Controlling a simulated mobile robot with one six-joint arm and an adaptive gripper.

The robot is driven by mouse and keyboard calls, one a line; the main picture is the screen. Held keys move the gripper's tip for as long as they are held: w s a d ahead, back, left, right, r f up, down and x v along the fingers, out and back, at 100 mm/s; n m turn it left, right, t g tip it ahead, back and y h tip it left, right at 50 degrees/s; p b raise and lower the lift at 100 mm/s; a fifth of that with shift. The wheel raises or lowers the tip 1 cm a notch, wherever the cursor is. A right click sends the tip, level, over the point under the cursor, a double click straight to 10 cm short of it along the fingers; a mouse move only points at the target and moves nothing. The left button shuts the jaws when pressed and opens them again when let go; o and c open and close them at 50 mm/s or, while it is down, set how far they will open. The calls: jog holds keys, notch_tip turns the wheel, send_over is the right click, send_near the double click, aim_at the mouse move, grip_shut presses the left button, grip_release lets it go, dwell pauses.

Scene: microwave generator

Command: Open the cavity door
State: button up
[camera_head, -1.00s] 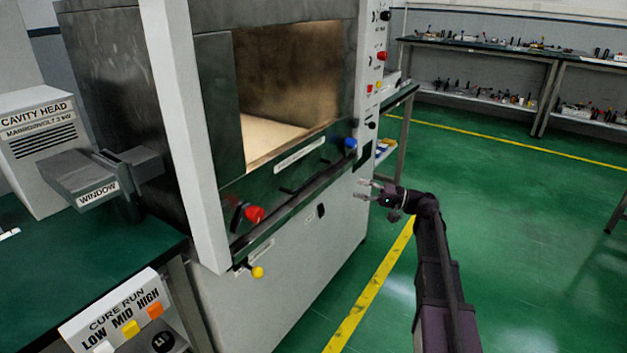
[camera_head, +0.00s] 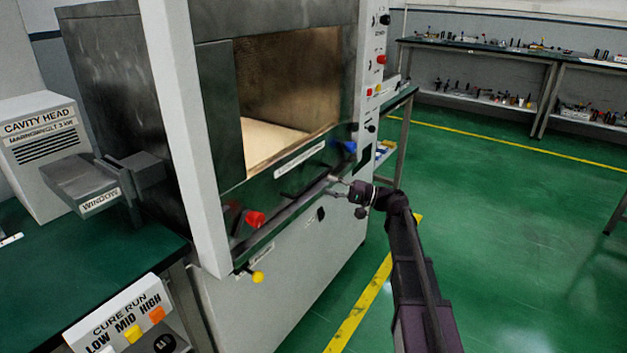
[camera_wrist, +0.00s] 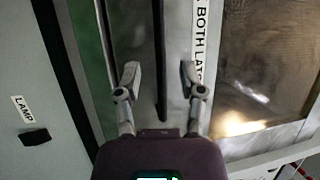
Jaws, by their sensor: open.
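The cavity door (camera_head: 290,170) is the front of the large cabinet and appears shut, with a window (camera_head: 285,90) showing the brown cavity. A white label strip (camera_head: 300,157) runs below the window; in the wrist view its label (camera_wrist: 200,40) partly reads "BOTH LAT". A red knob (camera_head: 255,218) is at the door's lower left and a blue knob (camera_head: 349,147) at its lower right. My gripper (camera_head: 333,186) is open at the door's lower edge. In the wrist view, a dark bar (camera_wrist: 160,50) lies between the open fingers (camera_wrist: 159,80); contact is unclear.
A yellow knob (camera_head: 258,278) and a "LAMP" switch (camera_wrist: 35,137) are on the lower panel. The cure run box (camera_head: 125,315) and cavity head unit (camera_head: 40,140) are on the left bench. Open green floor (camera_head: 490,220) lies to the right; benches stand behind it.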

aim_at(314, 181)
jog(key=shift+p+x, duration=0.4)
jog(key=shift+x, duration=2.2)
grip_shut()
